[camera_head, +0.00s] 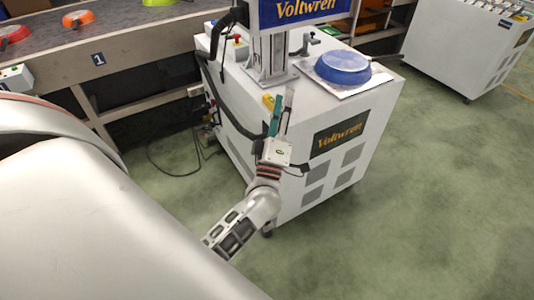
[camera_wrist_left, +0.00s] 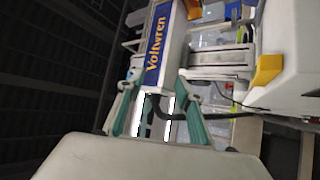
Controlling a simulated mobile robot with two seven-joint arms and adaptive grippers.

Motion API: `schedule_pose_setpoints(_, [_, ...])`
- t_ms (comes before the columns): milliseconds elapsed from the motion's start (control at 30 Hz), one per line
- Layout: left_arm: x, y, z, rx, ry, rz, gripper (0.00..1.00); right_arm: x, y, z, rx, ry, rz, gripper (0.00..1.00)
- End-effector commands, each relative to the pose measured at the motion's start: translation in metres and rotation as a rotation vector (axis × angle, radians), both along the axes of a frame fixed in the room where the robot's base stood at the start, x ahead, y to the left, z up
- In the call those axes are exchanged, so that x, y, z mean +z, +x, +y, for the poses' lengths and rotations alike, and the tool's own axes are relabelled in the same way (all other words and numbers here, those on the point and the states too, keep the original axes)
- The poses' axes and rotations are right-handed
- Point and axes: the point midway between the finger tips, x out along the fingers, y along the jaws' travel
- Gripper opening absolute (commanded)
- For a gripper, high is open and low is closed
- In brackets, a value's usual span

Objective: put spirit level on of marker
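My left gripper (camera_head: 280,114) points up at the near left corner of the white Voltwren cabinet (camera_head: 300,115). In the left wrist view its two teal fingers (camera_wrist_left: 160,118) stand apart with nothing held between them. A small yellow object (camera_head: 268,101) shows right beside the fingers at the cabinet corner; a yellow part also shows in the wrist view (camera_wrist_left: 268,70). I cannot tell whether it is the spirit level. A blue pan (camera_head: 343,67) sits on a flat pale plate (camera_head: 376,82) on the cabinet top. I cannot make out a marker. My right gripper is out of view.
A metal column with a Voltwren sign (camera_head: 300,8) rises from the cabinet. A dark fixture (camera_head: 305,45) stands beside the pan. A conveyor (camera_head: 120,40) with colored pans runs at the back left. Cables lie on the floor; green floor at right is clear.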

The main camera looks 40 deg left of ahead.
Motion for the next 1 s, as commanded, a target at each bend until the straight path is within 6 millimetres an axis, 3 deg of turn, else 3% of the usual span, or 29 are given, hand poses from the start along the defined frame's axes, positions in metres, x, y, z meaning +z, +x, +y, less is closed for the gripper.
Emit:
schedule_pose_setpoints(167, [-0.079,-0.023,-0.065,-0.139,0.353,0.300,0.36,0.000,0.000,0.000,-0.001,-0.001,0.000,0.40])
schedule_pose_setpoints(300, [-0.154,-0.059,-0.104,-0.250,0.625,0.538,0.36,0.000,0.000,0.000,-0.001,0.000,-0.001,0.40])
schedule_pose_setpoints(500, [-0.255,-0.136,-0.129,-0.394,0.972,0.847,0.36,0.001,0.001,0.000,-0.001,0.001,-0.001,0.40])
schedule_pose_setpoints(600, [-0.292,-0.174,-0.129,-0.450,1.110,0.969,0.36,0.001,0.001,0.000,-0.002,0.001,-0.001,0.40])
schedule_pose_setpoints(700, [-0.317,-0.204,-0.125,-0.491,1.210,1.058,0.36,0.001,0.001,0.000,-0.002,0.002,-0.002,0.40])
schedule_pose_setpoints(800, [-0.330,-0.222,-0.122,-0.513,1.270,1.109,0.36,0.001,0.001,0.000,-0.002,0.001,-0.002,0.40])
schedule_pose_setpoints(1000, [-0.335,-0.230,-0.121,-0.523,1.299,1.133,0.36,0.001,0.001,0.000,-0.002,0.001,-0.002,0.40])
